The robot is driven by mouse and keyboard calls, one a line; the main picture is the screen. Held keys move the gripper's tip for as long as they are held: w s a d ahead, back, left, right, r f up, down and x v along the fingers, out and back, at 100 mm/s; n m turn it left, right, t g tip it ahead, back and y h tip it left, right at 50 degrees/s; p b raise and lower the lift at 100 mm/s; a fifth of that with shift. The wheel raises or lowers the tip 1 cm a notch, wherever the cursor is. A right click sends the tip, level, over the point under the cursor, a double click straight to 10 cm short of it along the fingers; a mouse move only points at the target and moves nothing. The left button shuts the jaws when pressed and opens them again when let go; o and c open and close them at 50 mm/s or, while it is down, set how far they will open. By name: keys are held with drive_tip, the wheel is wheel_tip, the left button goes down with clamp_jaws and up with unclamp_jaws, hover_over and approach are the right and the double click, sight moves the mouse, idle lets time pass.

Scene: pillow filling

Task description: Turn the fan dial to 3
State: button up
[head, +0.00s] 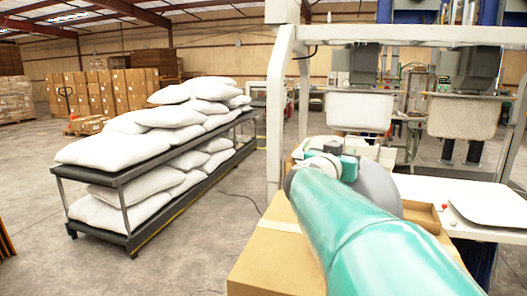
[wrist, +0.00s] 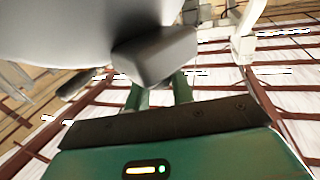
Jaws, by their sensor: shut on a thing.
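In the wrist view, a grey, wedge-shaped knob (wrist: 157,55) juts from a large, smooth, pale grey body (wrist: 80,28). It looks like the fan dial, but no numbers or pointer mark can be read. My gripper (wrist: 160,90) reaches up to the knob with its two green fingers. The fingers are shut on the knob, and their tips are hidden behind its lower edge.
A white machine frame (head: 282,100) stands beyond my arm, with pale hoppers (head: 358,112) behind. A cardboard box (head: 272,245) is below my arm. A white table (head: 455,192) is at the right. A rack of white pillows (head: 110,155) stands left.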

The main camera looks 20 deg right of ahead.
drive_tip(key=m+g+h, duration=0.1)
drive_tip(key=g, duration=0.1)
drive_tip(key=m+g+h, duration=0.1)
drive_tip(key=m+g, duration=0.1)
drive_tip(key=g, duration=0.1)
drive_tip(key=f+m+g, duration=0.1)
drive_tip(key=m+g, duration=0.1)
drive_tip(key=shift+w+g+h, duration=0.2)
drive_tip(key=shift+g+h, duration=0.2)
drive_tip(key=m+g, duration=0.3)
drive_tip(key=g, duration=0.1)
drive_tip(key=m+g, duration=0.3)
drive_tip(key=g, duration=0.2)
drive_tip(key=shift+s+y, duration=0.15)
drive_tip(key=shift+y, duration=0.25)
drive_tip(key=shift+m+g, duration=0.3)
drive_tip(key=shift+g, duration=0.1)
drive_tip(key=o, duration=0.9)
drive_tip(key=shift+r, duration=0.1)
drive_tip(key=shift+o, duration=0.2)
drive_tip(key=shift+r, duration=0.1)
